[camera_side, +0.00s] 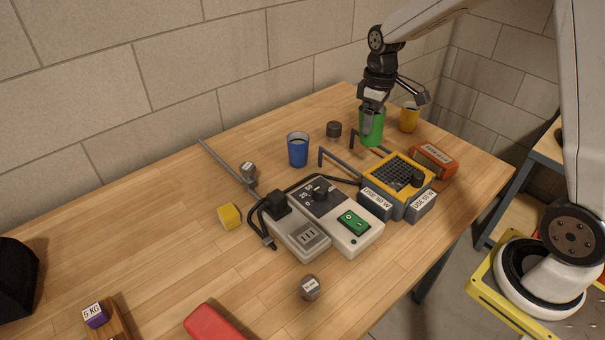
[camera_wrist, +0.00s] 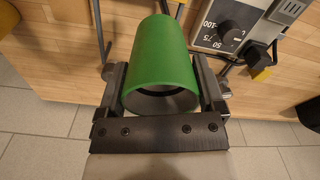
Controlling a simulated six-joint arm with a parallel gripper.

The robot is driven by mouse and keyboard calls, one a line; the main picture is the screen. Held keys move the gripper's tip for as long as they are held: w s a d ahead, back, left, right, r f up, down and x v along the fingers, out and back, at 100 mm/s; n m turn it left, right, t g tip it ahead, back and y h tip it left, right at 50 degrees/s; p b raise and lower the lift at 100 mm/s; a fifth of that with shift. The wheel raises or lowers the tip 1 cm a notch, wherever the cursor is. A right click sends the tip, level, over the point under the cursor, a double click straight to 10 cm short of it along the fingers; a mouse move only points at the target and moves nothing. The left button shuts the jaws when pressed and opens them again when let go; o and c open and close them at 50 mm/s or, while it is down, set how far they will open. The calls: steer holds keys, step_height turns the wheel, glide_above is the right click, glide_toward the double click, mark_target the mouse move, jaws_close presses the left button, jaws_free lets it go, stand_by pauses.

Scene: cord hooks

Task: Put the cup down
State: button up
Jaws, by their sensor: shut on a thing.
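The green cup (camera_side: 371,128) is upright near the far right part of the wooden table (camera_side: 160,240). My gripper (camera_side: 373,108) comes down from above and is shut on it. In the wrist view the green cup (camera_wrist: 160,45) lies between the two dark fingers of my gripper (camera_wrist: 160,85), its open mouth facing the camera. I cannot tell whether the cup's base touches the table. A blue cup (camera_side: 298,150) stands to the left, and a yellow cup (camera_side: 409,118) stands close on the right.
A yellow-framed heater-like box (camera_side: 385,172) with grey labelled blocks stands in front of the green cup. Bent grey rods (camera_side: 340,158) rise beside it. An orange block (camera_side: 434,160) is to the right; a dark round weight (camera_side: 334,129) is left.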

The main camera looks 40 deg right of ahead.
steer(key=s+a+r+n, duration=0.1)
steer(key=s+a+n, duration=0.3)
steer(key=a, duration=0.8)
steer(key=s+a+r+n, duration=0.1)
steer(key=a+n, duration=0.4)
steer(key=a, duration=0.7)
steer(key=s+a+r+n, duration=0.1)
steer(key=s+a+n, duration=0.8)
steer(key=s+a, duration=0.6)
steer(key=shift+s+r+n+g+y, duration=0.3)
steer(key=shift+s+n+y, duration=0.1)
steer(key=shift+s, duration=0.7)
steer(key=w+a+f, duration=0.9)
steer(key=shift+w+a+f, duration=0.15)
steer(key=shift+w+f, duration=0.05)
steer(key=shift+w, duration=0.15)
